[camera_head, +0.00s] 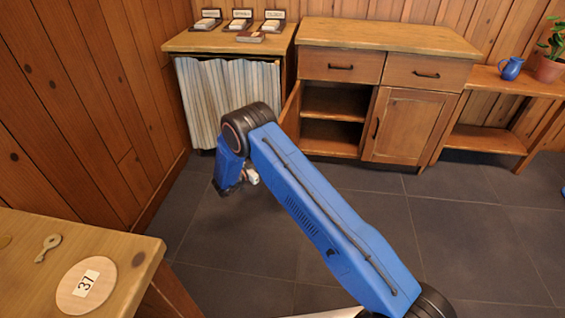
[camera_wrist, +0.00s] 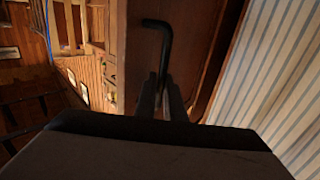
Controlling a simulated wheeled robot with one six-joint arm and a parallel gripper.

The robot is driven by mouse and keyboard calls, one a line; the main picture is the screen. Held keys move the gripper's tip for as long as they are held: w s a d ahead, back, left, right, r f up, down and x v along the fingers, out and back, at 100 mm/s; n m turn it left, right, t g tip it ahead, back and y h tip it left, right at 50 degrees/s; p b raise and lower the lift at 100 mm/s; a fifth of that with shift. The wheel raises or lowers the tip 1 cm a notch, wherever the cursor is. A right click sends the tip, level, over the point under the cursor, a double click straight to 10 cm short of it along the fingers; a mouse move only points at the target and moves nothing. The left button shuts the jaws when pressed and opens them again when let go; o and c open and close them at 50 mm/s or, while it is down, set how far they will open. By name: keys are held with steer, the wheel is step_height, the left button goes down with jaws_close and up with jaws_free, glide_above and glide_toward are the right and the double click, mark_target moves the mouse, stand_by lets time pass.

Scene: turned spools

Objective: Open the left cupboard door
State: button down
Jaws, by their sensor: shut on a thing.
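The left cupboard door (camera_head: 291,110) stands swung outward from the wooden cupboard (camera_head: 390,50), seen nearly edge-on in the head view. The opening behind it shows a shelf (camera_head: 335,103) and dark inner space. My arm hides the door's lower part. In the wrist view the door's brown face (camera_wrist: 190,40) fills the middle, with its black bar handle (camera_wrist: 167,45) on it. My gripper (camera_wrist: 163,88) is shut on the lower part of the handle. In the head view its fingers are not clearly seen beside my blue wrist.
The right cupboard door (camera_head: 408,125) and two drawers are shut. A striped curtain (camera_head: 230,100) hangs under the counter on the left, close beside the open door; it also shows in the wrist view (camera_wrist: 275,70). A wooden table (camera_head: 130,250) stands front left. Tiled floor is clear.

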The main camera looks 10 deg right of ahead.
steer(key=shift+w+a, duration=0.5)
steer(key=shift+a, duration=0.2)
steer(key=c, duration=2.1)
jaws_free()
steer(key=shift+s, duration=0.1)
steer(key=v, duration=1.7)
steer(key=shift+a, duration=0.15)
